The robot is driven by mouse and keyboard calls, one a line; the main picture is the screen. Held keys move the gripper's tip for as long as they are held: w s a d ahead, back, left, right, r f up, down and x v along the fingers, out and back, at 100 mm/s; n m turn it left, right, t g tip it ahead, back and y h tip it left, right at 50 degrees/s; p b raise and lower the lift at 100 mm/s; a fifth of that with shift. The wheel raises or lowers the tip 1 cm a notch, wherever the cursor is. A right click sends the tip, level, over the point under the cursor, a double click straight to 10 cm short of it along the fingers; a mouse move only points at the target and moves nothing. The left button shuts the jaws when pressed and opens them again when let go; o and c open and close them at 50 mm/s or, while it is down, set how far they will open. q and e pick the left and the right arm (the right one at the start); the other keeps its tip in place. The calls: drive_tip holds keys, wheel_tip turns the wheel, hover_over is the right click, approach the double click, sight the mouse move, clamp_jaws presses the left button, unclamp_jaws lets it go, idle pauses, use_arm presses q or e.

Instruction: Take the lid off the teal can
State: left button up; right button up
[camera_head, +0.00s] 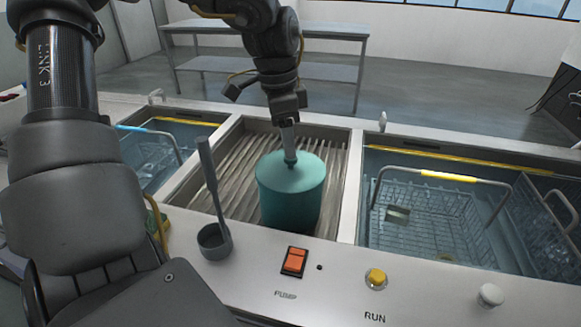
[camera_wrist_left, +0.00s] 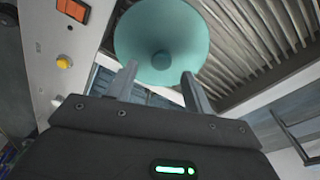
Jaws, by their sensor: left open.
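The teal can (camera_head: 290,205) stands upright on the ribbed drain section between the two tanks. Its teal lid (camera_head: 305,172) is on top, with a small knob (camera_wrist_left: 161,60) at its centre. My left gripper (camera_head: 290,150) points down from above at the knob. In the left wrist view the two fingers (camera_wrist_left: 158,82) are apart, with the knob just beyond and between their tips. I cannot tell whether the fingers touch it. My right gripper is not in view.
A grey ladle (camera_head: 214,240) stands in front-left of the can. A wire basket (camera_head: 430,215) with a yellow-gripped handle sits in the right tank, another basket (camera_head: 150,155) in the left. An orange pump switch (camera_head: 294,261) and yellow run button (camera_head: 376,278) are on the front panel.

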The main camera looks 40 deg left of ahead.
sight(291, 163)
use_arm(q)
drive_tip(key=f, duration=0.4)
drive_tip(key=shift+w+d, duration=0.1)
drive_tip(key=shift+w, duration=0.25)
drive_tip(key=c, duration=1.1)
